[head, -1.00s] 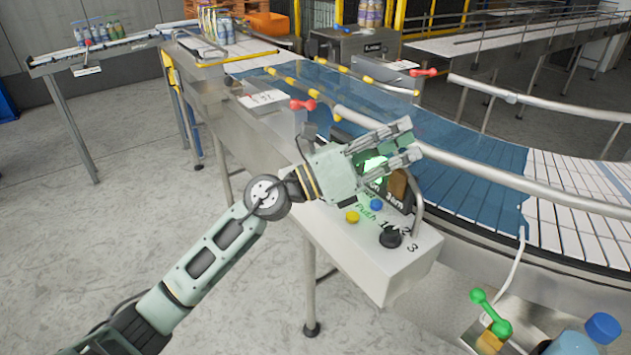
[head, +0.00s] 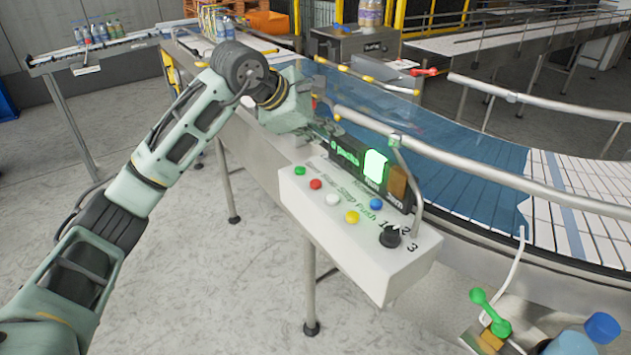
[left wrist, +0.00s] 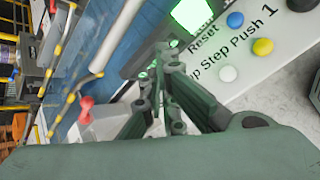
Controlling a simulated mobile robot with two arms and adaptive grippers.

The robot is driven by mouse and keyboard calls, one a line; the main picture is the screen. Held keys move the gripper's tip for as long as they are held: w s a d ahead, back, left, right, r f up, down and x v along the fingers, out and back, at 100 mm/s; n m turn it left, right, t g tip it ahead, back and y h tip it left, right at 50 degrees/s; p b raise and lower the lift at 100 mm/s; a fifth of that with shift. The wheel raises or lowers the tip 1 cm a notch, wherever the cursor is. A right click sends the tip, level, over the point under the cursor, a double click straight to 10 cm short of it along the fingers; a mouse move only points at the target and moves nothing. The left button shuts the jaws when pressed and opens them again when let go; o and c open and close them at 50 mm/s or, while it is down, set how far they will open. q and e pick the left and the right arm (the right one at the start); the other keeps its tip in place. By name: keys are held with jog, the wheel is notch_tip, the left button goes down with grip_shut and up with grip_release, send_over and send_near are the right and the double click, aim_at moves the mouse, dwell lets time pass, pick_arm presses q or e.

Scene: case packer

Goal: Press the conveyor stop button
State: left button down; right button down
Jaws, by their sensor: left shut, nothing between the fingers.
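A white control box (head: 365,262) stands beside the conveyor. Its sloping top has a red button (head: 315,184) between a green button (head: 300,170) and a white button (head: 333,200). Yellow (head: 351,216) and blue (head: 376,204) buttons and a black knob (head: 390,237) are further right. My left gripper (head: 328,128) is shut and empty, beyond the green and red buttons near the display's left end. In the left wrist view its fingers (left wrist: 168,57) cover the red and green buttons; the white button (left wrist: 228,74) shows to their right. My right gripper is not seen.
A dark display (head: 345,153) with a lit green block stands behind the buttons, with a bent metal rail at its right end. The blue-and-white conveyor (head: 470,165) and its guard rails lie behind. Floor in front of the box is clear.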

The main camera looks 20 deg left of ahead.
pick_arm(q)
jog(key=b, duration=0.5)
send_over(315, 184)
jog(key=d, duration=0.2)
jog(key=f, duration=0.7)
jog(key=shift+w+a+f, duration=0.2)
jog(key=shift+f, duration=0.1)
jog(key=shift+f+b, duration=0.35)
jog(key=shift+f, duration=0.3)
jog(key=shift+f, duration=0.1)
jog(key=shift+f+b, duration=0.3)
jog(key=shift+b, duration=0.1)
jog(key=shift+f+b, duration=0.5)
jog(key=shift+f, duration=0.05)
dwell(0.5)
jog(key=shift+r, duration=0.1)
jog(key=shift+r+p, duration=0.5)
jog(key=shift+r, duration=0.35)
